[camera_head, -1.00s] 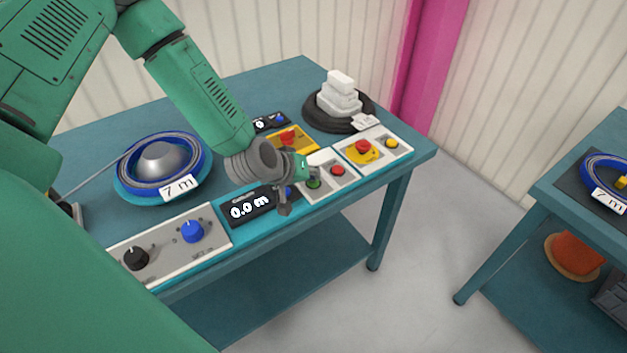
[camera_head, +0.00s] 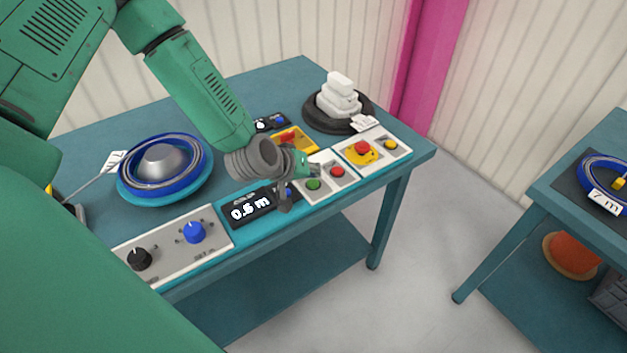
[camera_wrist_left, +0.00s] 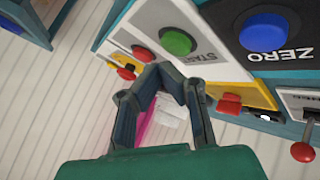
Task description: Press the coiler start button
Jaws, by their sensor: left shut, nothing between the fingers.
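The green start button (camera_head: 313,184) sits on a white panel at the front of the table. It also shows in the left wrist view (camera_wrist_left: 176,41), with part of its START lettering beside it. My left gripper (camera_head: 286,198) is shut and empty, just left of the button in the head view. In the left wrist view its closed fingertips (camera_wrist_left: 170,72) lie just below the green button, seemingly apart from it. The coiler's blue reel (camera_head: 165,167) stands on the table behind the panels. The display (camera_head: 250,208) reads 0.5 m. My right gripper is out of view.
A red button (camera_head: 338,171) is beside the green one. A red-and-yellow emergency stop (camera_head: 362,147) and a yellow button (camera_head: 390,144) lie further right. A blue ZERO button (camera_wrist_left: 264,32) is close by in the wrist view. A panel with black and blue knobs (camera_head: 192,232) is at left.

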